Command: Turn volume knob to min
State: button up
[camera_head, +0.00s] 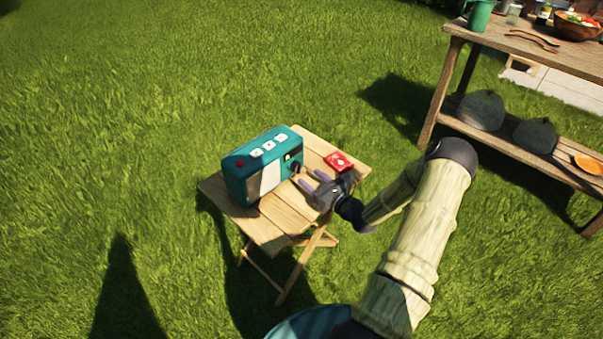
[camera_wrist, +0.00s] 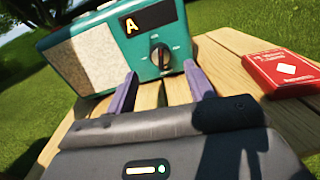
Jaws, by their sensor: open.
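A teal radio (camera_head: 262,165) stands on a small wooden folding table (camera_head: 285,212). Its front has a pale speaker panel and a dark display with a yellow letter A, seen in the wrist view. The black round volume knob (camera_wrist: 160,57) sits below the display on the radio's front. The knob's pale pointer mark looks roughly vertical; small labels around it are too small to read. My gripper (camera_wrist: 158,88) is open, with its two purple fingers pointing at the radio. The fingertips are just in front of and below the knob, one to each side, apparently not touching it.
A red card box (camera_head: 339,162) lies on the table to the right of the radio, close to my gripper. A larger wooden table (camera_head: 520,48) with a bowl and utensils stands at the upper right. Grass around the small table is open.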

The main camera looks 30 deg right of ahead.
aim_at(300, 170)
jog(key=shift+b+x, duration=0.4)
jog(key=shift+x, duration=2.35)
jog(key=c, duration=1)
